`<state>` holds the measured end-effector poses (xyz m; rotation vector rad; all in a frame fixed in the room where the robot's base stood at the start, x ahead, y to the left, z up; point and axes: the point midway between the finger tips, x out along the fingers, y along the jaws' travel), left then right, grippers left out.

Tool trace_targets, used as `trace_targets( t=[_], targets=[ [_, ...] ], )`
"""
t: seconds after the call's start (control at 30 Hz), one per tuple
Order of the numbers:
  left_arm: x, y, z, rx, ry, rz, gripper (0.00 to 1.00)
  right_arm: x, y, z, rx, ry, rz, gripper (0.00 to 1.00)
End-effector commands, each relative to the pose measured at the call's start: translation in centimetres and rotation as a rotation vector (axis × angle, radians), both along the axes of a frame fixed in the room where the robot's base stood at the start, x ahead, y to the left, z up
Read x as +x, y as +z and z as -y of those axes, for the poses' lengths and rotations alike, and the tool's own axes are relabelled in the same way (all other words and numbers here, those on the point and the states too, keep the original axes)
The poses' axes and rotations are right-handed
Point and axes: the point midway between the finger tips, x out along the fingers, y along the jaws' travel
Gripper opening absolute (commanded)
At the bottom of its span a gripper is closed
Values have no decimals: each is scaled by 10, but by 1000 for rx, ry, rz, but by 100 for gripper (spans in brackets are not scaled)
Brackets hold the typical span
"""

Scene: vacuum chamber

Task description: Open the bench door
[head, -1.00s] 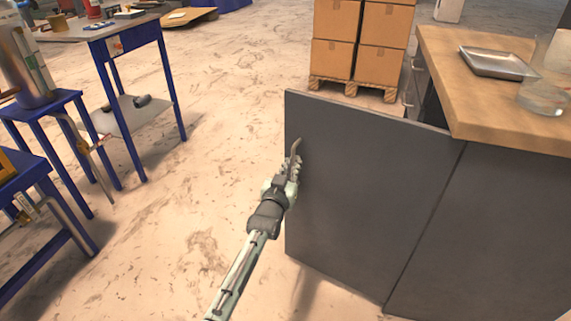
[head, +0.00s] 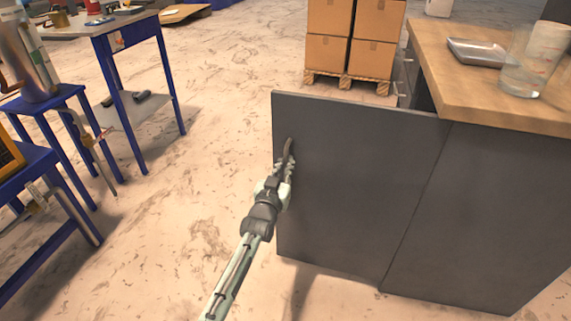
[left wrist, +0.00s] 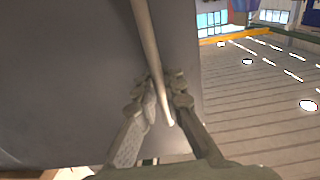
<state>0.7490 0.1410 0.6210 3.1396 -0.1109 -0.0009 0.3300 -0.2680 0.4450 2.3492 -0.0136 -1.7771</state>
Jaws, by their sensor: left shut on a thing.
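The bench door (head: 345,185) is a dark grey panel that stands swung out from the bench (head: 480,210), its free edge at the left. A thin bar handle (head: 289,147) is fixed near that edge. My left gripper (head: 285,172) is at the handle and shut on it. In the left wrist view the two fingers (left wrist: 160,100) sit on either side of the handle (left wrist: 149,40), close to its end, with the grey door panel (left wrist: 70,80) behind. My right gripper is not in view.
The bench's wooden top (head: 435,55) carries a metal tray (head: 475,52) and a clear beaker (head: 530,70). Cardboard boxes (head: 350,45) stand on a pallet (head: 345,82) behind. Blue tables (head: 125,28) stand at the left. The floor (head: 200,190) between them and the door is clear.

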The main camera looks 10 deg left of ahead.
Motion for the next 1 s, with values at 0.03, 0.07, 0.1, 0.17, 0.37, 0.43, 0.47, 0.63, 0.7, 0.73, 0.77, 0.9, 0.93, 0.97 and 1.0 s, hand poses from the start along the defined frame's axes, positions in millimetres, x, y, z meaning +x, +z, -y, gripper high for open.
trace_targets(
  t=[0.03, 0.07, 0.1, 0.17, 0.37, 0.43, 0.47, 0.63, 0.7, 0.73, 0.77, 0.9, 0.93, 0.97, 1.0],
  targets=[
    [0, 1, -1, 0, 1, 3, 0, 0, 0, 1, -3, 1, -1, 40],
    [0, 1, -1, 0, 2, 3, 0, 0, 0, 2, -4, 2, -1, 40],
    [0, 1, -1, 0, 2, 3, 0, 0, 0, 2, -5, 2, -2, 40],
    [0, 1, -1, 0, 2, 3, 13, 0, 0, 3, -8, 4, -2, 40],
    [0, 1, -1, 0, 1, 2, 18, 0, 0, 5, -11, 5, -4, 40],
    [0, 0, -1, 0, 1, 1, 18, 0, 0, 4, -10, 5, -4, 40],
    [0, 0, -1, 0, 1, 1, 18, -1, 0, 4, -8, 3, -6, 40],
    [-11, -1, -1, 0, 1, -1, 18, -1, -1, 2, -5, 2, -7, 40],
    [-22, -2, -2, 0, 1, -1, 18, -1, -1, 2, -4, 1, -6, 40],
    [-28, -1, -3, 0, 1, 0, 18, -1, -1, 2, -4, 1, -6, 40],
    [-35, -1, -3, 0, 1, 0, 18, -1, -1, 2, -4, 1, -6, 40],
    [-66, -1, -6, 0, 1, -1, 18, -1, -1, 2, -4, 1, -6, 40],
    [-72, -1, -6, 0, 2, -1, 18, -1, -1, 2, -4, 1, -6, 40],
    [-78, -1, -7, 0, 2, -1, 18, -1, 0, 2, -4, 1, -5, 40],
    [-86, -1, -7, 0, 1, -1, 18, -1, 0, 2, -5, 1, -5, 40]
  ],
)
